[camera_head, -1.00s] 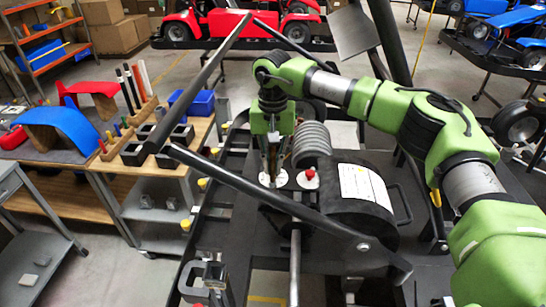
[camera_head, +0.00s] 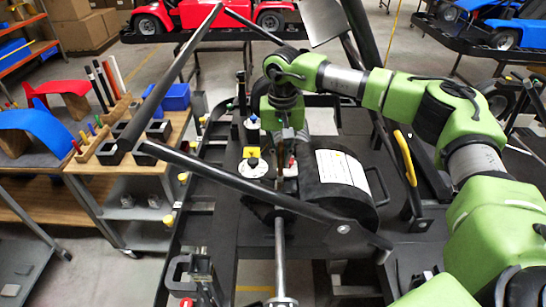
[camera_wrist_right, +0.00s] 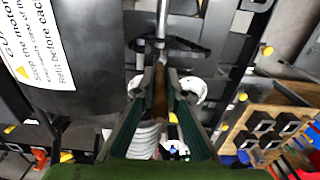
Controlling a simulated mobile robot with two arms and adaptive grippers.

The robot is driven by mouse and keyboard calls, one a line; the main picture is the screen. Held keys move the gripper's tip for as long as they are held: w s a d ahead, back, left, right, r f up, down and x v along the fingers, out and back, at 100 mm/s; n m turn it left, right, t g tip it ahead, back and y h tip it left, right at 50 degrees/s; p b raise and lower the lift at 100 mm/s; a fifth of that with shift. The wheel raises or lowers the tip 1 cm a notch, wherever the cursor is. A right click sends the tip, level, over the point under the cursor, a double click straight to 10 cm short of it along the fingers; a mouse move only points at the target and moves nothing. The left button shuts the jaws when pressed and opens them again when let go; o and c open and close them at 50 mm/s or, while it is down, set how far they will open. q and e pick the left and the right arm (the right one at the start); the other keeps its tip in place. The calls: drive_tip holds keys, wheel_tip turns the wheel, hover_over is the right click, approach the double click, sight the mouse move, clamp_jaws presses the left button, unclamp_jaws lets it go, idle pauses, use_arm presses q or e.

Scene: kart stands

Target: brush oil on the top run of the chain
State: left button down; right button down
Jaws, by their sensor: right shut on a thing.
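My right gripper (camera_head: 286,165) points down over the kart stand, beside the black engine drum (camera_head: 345,185). It is shut on a slim brown-handled thing, probably the brush (camera_wrist_right: 160,97), which shows between the fingers in the right wrist view (camera_wrist_right: 160,85). The brush's tip is hard to make out in both views. A white disc (camera_head: 256,170) with a yellow block lies just left of the fingers. I cannot make out the chain; the gripper and a black bar cover much of that area. My left gripper is not in view.
Long black bars (camera_head: 235,178) cross in front of the engine. A steel rod (camera_head: 280,255) runs towards me below the gripper. A small blue-topped container (camera_head: 252,122) stands behind the disc. A wooden bench (camera_head: 90,160) with black holders is at the left.

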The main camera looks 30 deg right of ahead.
drive_tip(key=w+a, duration=0.3)
drive_tip(key=a, duration=0.4)
drive_tip(key=shift+w+f+b, duration=0.15)
drive_tip(key=shift+w+b, duration=0.05)
drive_tip(key=shift+b, duration=0.2)
drive_tip(key=shift+f+b, duration=0.45)
drive_tip(key=shift+f, duration=0.15)
idle(0.8)
drive_tip(key=shift+s+d, duration=0.15)
drive_tip(key=shift+s+d, duration=0.2)
drive_tip(key=shift+d, duration=0.2)
drive_tip(key=shift+d, duration=0.1)
drive_tip(key=shift+s+d+b, duration=0.25)
drive_tip(key=shift+d+b, duration=0.05)
drive_tip(key=shift+d, duration=0.1)
drive_tip(key=shift+d, duration=0.1)
